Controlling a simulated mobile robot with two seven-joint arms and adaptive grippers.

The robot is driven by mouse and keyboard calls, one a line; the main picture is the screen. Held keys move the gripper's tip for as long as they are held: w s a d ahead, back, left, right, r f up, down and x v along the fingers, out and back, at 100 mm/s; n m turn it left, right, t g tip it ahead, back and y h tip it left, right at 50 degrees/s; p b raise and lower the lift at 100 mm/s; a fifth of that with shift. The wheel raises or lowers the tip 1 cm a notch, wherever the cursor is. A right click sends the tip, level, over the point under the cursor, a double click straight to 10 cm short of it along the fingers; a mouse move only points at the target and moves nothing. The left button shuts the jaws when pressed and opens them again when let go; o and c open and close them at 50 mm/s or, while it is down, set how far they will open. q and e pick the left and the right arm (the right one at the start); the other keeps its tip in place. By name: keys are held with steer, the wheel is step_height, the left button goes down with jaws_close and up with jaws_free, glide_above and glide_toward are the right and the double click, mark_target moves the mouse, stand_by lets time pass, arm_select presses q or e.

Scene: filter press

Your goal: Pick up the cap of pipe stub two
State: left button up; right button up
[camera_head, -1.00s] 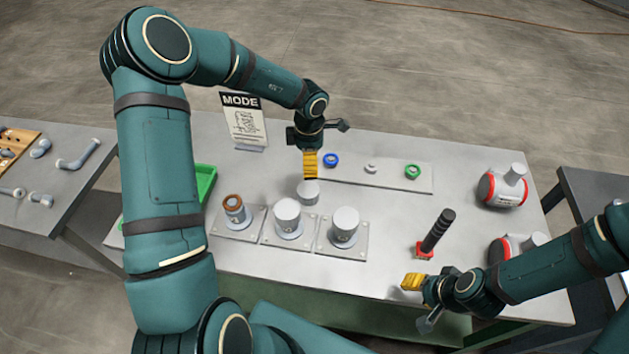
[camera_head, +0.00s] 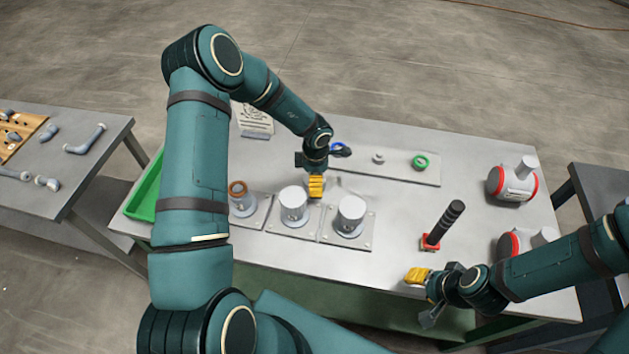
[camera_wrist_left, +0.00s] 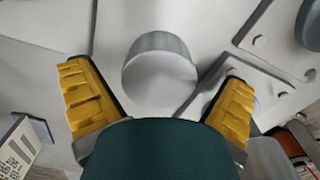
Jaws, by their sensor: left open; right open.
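A loose pale grey cap (camera_wrist_left: 160,75) stands on the table between the spread yellow fingers of my left gripper (camera_wrist_left: 160,105) in the left wrist view, with space on both sides. In the head view, my left gripper (camera_head: 316,187) is just behind the row of pipe stubs and covers this cap. The left stub (camera_head: 242,198) has an open brown top. The middle stub (camera_head: 293,205) and right stub (camera_head: 350,214) wear pale caps. My right gripper (camera_head: 418,275) is open and empty near the table's front edge.
A strip behind holds a blue ring (camera_head: 338,147), a small grey part (camera_head: 378,158) and a green ring (camera_head: 420,162). A black-handled tool (camera_head: 443,225) stands in a red base. Red-and-white canisters (camera_head: 512,182) stand at the right. A green tray (camera_head: 147,192) is at the left.

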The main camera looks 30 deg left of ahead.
arm_select(q)
steer(key=shift+f, duration=0.5)
steer(key=c, duration=1)
